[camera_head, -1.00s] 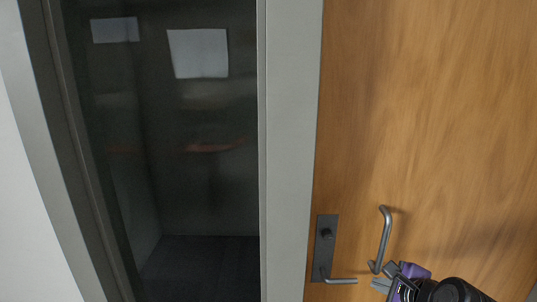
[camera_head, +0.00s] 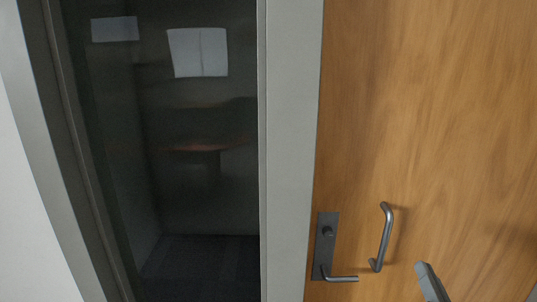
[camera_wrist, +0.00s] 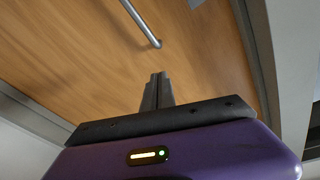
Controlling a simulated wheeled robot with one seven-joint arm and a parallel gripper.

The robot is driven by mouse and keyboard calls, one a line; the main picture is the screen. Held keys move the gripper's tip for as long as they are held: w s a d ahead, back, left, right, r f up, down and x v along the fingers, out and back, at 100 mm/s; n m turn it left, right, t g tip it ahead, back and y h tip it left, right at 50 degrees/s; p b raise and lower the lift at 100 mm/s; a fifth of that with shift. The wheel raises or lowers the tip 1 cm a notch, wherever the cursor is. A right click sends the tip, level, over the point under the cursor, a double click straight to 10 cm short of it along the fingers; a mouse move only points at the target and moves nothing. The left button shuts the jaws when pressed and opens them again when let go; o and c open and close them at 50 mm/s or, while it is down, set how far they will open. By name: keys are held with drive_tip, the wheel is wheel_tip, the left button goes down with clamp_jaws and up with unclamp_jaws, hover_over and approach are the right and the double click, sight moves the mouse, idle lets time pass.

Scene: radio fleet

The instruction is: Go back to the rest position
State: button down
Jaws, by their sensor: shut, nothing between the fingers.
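My gripper (camera_wrist: 157,88) shows in the wrist view with its two dark fingers together and nothing between them. In the head view, only a grey tip of my gripper (camera_head: 426,273) shows at the bottom, to the right of the door handles. The wooden door (camera_head: 440,120) fills the right side of the head view and appears shut. A vertical pull handle (camera_head: 385,237) and a lever handle (camera_head: 341,278) are on it. In the wrist view the pull handle (camera_wrist: 141,24) is beyond my fingertips, apart from them. The rest of my arm is hidden in the head view.
A grey door frame post (camera_head: 291,150) stands left of the door. Left of it is a dark glass panel (camera_head: 200,110) with two pale paper-like rectangles. A white wall (camera_head: 20,200) is at the far left.

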drive_tip(key=s+a+f+n+g+y, duration=0.1)
drive_tip(key=s+f, duration=0.4)
drive_tip(key=s, duration=0.7)
drive_tip(key=s+a+f+n+g+b, duration=0.1)
drive_tip(key=s+a+f+n, duration=0.2)
drive_tip(key=s, duration=1)
drive_tip(key=s+a+f+n+g+y+b, duration=0.1)
drive_tip(key=s+a+f, duration=0.4)
drive_tip(key=s, duration=0.7)
wheel_tip(320, 180, down, 3)
drive_tip(key=shift+s+a+r+n+g+y, duration=0.2)
drive_tip(key=shift+a+n+g+y, duration=0.15)
drive_tip(key=shift+n+g, duration=0.25)
drive_tip(key=shift+f, duration=0.1)
